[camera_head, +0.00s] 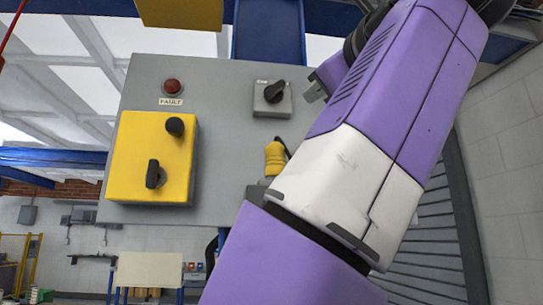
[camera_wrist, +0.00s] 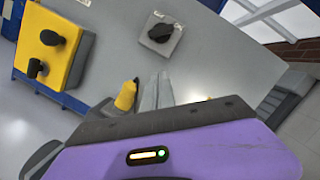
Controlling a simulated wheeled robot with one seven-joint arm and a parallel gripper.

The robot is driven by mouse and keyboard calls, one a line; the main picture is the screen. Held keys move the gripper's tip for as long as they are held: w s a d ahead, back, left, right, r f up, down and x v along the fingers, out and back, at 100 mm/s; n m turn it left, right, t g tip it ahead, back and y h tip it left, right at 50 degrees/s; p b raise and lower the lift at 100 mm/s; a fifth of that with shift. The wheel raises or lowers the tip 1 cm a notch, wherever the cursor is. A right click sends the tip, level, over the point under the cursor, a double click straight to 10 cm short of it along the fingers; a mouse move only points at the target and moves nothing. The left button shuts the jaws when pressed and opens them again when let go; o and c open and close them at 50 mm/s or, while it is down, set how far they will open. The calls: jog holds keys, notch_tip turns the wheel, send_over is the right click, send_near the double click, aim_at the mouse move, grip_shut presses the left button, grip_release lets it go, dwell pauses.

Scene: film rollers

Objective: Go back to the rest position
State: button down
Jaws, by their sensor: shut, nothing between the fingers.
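My gripper (camera_wrist: 155,92) is shut and empty, its two grey fingers together in front of the grey panel. That switch box has a black rotary knob and also shows in the wrist view (camera_wrist: 178,43), beyond the fingers. A yellow plug (camera_head: 274,158) sits low on the panel. In the wrist view, the plug (camera_wrist: 126,95) is just left of the fingers. I see no contact with the panel.
The grey panel (camera_head: 225,190) carries a yellow box (camera_head: 130,150) with two black knobs and a red lamp (camera_head: 172,86) labelled FAULT. My arm hides the panel's right part. A grey shutter (camera_head: 430,235) and pale wall stand at right. Open floor shows in the wrist view.

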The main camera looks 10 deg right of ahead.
dwell(0.3)
